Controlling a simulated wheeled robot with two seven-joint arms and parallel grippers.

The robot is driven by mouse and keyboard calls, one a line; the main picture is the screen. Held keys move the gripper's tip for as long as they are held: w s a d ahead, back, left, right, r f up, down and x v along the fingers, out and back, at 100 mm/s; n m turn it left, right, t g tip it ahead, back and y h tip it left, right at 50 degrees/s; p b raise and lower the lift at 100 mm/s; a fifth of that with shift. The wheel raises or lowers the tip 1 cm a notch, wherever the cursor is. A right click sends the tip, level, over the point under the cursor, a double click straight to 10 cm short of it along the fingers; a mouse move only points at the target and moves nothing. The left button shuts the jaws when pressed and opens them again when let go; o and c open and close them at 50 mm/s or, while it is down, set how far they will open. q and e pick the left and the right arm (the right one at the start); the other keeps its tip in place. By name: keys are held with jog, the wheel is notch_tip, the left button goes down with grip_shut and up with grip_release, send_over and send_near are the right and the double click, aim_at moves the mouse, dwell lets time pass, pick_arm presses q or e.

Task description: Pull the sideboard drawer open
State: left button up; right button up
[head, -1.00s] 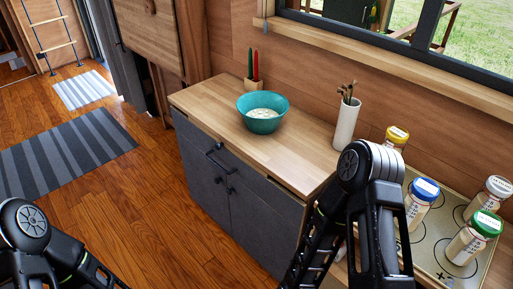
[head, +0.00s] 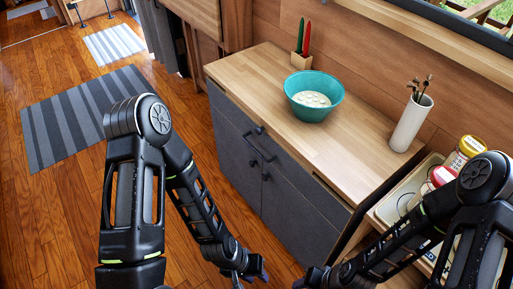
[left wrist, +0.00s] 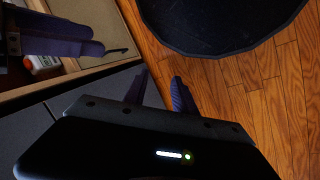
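The sideboard (head: 290,215) has a wooden top and a dark grey front, left of the hob counter in the head view. Its drawer (head: 230,118) runs below the top, with a black bar handle (head: 262,152). The drawer looks shut. My left gripper (head: 250,275) is low in front of the sideboard, apart from the handle and empty. In the left wrist view its two fingers (left wrist: 160,78) stand apart. My right gripper (head: 305,283) is at the bottom edge of the head view, partly cut off. Its fingers also show at the upper left of the left wrist view (left wrist: 75,38); their gap is unclear.
A teal bowl (head: 299,88), a block with red and green candles (head: 301,61) and a white utensil holder (head: 411,124) stand on the sideboard. Jars (head: 464,152) stand on the right counter. Wooden floor (head: 85,225) is free at left, beyond it a striped rug (head: 65,117).

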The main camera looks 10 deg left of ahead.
pick_arm(q)
jog(key=w+a+f+n+h+b, duration=0.2)
jog(key=w+n+b, duration=0.35)
jog(key=n, duration=0.75)
jog(key=w+a+f+n+h+b, duration=0.2)
jog(key=w+n+b, duration=0.1)
jog(key=w+n, duration=0.8)
jog(key=w+a+r+n+t+b, duration=0.1)
jog(key=w+a+r+n+t, duration=0.2)
jog(key=w+n, duration=0.3)
jog(key=w+a+r+n+t+h+b, duration=0.1)
jog(key=w+a+r+n+t, duration=0.3)
jog(key=w+r+n, duration=0.2)
jog(key=w+a+r+n+t+b, duration=0.1)
jog(key=w+a+r+n+t, duration=0.3)
jog(key=n, duration=0.4)
jog(key=w+r, duration=0.1)
jog(key=w, duration=0.1)
jog(key=shift+w+a+t+h+b, duration=0.2)
jog(key=shift+w+t+h+b, duration=0.1)
jog(key=shift+w+b, duration=0.1)
jog(key=shift+w+d, duration=0.1)
